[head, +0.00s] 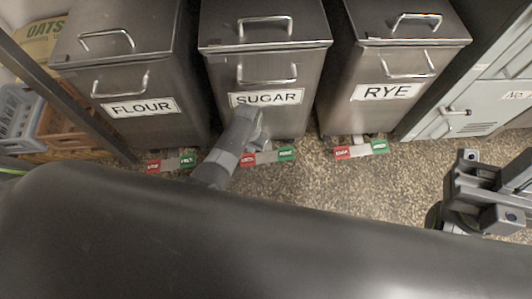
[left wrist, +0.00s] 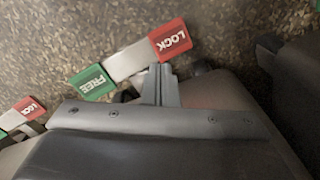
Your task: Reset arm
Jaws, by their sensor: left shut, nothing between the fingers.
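My left gripper (head: 248,114) is a slim grey shape reaching in front of the sugar bin (head: 284,121), close below its label. It is shut and empty. In the left wrist view, its closed fingertips (left wrist: 164,77) overlap the lower edge of a red LOCK pedal end (left wrist: 170,40); I cannot tell whether they touch it. The green FREE end (left wrist: 91,82) of that pedal is to the left. Dark parts of my right arm (head: 482,192) show at the right edge of the head view; its finger state is unclear.
The flour bin (head: 178,119) and rye bin (head: 343,118) flank the sugar bin, each with a red and green pedal at its base. Grey lockers (head: 480,104) stand right. Crates (head: 62,128) stand left. Speckled floor (head: 330,185) is open in front.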

